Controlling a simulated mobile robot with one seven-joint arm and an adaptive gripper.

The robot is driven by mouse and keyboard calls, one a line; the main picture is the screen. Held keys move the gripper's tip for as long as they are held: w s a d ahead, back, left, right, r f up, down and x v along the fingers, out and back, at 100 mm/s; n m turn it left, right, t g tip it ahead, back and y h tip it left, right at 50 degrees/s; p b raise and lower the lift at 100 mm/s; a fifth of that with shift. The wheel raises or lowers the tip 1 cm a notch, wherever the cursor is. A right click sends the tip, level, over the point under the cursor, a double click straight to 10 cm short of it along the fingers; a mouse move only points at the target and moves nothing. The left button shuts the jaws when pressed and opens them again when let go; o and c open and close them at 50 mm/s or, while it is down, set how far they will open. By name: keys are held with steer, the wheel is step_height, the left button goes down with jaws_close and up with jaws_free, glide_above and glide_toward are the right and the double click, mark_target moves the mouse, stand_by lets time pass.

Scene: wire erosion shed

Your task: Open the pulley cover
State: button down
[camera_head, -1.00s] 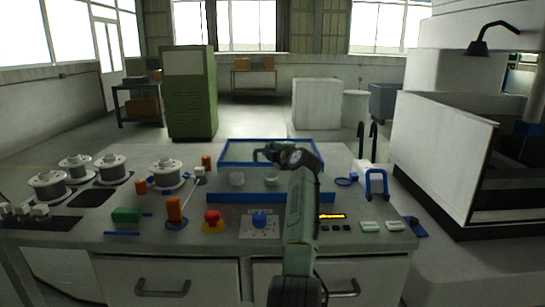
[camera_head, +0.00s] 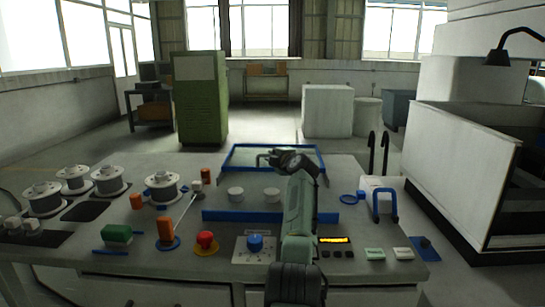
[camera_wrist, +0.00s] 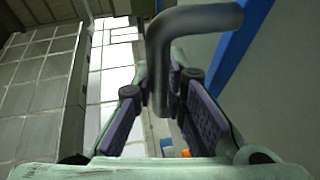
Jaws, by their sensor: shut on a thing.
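The pulley cover (camera_head: 232,157), a clear panel in a blue frame, shows on the bench behind two pale round pulleys (camera_head: 236,194). I cannot tell its exact tilt. My gripper (camera_head: 268,158) reaches over the bench to the cover, and my arm hides part of it. In the wrist view a grey bent bar, the cover's handle (camera_wrist: 158,70), passes between the finger pads of my gripper (camera_wrist: 160,108), which is shut on it. A blue frame edge (camera_wrist: 238,42) runs beside the handle. A long blue strip (camera_head: 240,216) lies in front of the pulleys.
Wire spools (camera_head: 163,188) and orange posts stand to the left. A red button (camera_head: 206,241), blue knob (camera_head: 255,243) and small display line the bench front. A blue-handled part (camera_head: 384,203) and white machine tank (camera_head: 455,160) stand to the right.

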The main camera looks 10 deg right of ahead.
steer(key=shift+r, duration=0.35)
steer(key=c, duration=2)
jaws_free()
steer(key=shift+c, duration=0.2)
steer(key=o, duration=0.4)
steer(key=shift+w+f, duration=0.15)
steer(key=shift+f, duration=0.05)
steer(key=shift+o, duration=0.2)
steer(key=shift+f, duration=0.1)
